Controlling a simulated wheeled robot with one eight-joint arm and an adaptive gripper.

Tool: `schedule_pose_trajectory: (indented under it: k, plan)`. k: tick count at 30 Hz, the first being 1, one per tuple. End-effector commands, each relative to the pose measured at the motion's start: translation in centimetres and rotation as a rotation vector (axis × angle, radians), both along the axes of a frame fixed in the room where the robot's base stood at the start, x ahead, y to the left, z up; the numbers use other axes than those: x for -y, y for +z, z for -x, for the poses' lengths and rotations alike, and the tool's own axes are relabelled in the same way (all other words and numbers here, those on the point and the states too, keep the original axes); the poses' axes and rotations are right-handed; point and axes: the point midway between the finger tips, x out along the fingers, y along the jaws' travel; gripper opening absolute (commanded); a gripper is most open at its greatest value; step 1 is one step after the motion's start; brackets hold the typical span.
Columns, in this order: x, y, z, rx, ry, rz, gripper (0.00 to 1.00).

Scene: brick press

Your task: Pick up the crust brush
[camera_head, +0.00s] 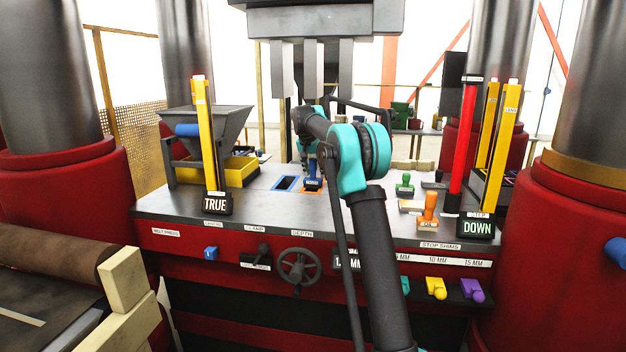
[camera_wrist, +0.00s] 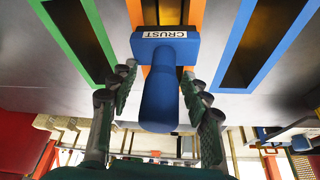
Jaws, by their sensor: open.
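The crust brush (camera_wrist: 160,95) is blue with a thick round handle and a block head that carries a white CRUST label. In the wrist view its handle lies between the two fingers of my gripper (camera_wrist: 158,95), which are open with a gap on each side. In the head view the brush (camera_head: 313,183) stands upright on the press bed, at an orange-framed slot. My gripper sits just above and around it there, largely hidden by my arm. The underside of the brush cannot be seen.
Blue (camera_wrist: 262,45) and green (camera_wrist: 62,40) framed slots flank the orange one in the wrist view. In the head view, a green stamp (camera_head: 405,185) and an orange stamp (camera_head: 428,212) stand to the right. A hopper (camera_head: 207,125) stands left.

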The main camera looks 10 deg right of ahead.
Motion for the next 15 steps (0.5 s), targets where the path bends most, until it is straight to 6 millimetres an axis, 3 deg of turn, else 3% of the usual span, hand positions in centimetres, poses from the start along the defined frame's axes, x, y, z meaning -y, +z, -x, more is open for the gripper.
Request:
schedule_pose_trajectory:
  k: [3,15]
  plan:
    - [-0.01,0.03,0.01,0.000,0.000,0.000,0.47]
    - [0.00,0.06,0.02,0.000,0.000,0.000,0.00]
